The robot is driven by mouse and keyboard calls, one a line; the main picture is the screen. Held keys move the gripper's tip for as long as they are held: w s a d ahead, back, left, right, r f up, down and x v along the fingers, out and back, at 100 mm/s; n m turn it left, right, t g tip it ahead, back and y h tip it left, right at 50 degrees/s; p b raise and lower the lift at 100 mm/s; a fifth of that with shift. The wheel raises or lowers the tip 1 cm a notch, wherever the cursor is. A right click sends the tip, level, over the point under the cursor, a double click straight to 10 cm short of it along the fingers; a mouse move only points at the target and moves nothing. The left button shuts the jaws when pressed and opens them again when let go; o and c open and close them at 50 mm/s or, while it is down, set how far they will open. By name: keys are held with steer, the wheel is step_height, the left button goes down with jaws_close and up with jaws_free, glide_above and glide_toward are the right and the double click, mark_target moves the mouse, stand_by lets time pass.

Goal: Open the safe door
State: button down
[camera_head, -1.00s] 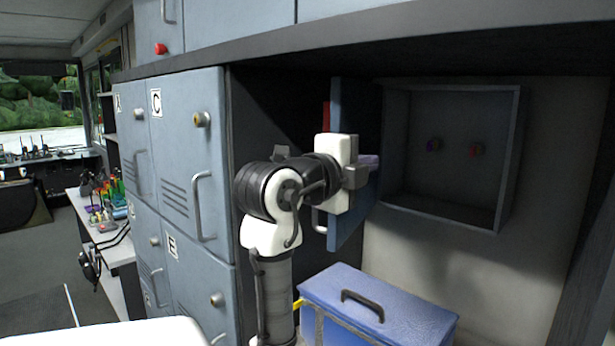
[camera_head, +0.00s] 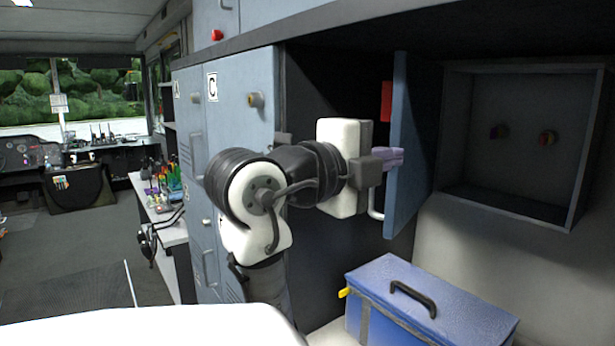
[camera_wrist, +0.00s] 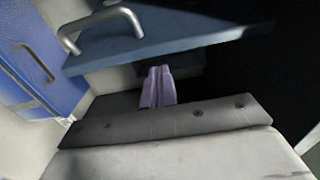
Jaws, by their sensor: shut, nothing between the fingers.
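The safe (camera_head: 520,140) is an open grey box on the wall at the right, with its inside showing. Its blue door (camera_head: 408,150) stands swung out at the safe's left side, seen at a steep angle. A metal handle (camera_head: 376,203) is on the door's left face. My gripper (camera_head: 392,157) has purple fingers, shut and empty, by the door's near left edge. In the wrist view, the fingers (camera_wrist: 160,85) point toward the door panel (camera_wrist: 170,38), with the handle (camera_wrist: 105,22) at upper left. I cannot tell whether the fingers touch the door.
A blue case (camera_head: 430,300) with a black handle sits below the safe. Blue-grey lockers (camera_head: 245,130) stand left of my arm. A desk (camera_head: 150,195) with small items is further left. The aisle floor (camera_head: 75,245) at far left is open.

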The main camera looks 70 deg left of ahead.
steer(key=b+v, duration=0.1)
steer(key=v, duration=1.2)
steer(key=shift+s, duration=0.1)
stand_by(0.4)
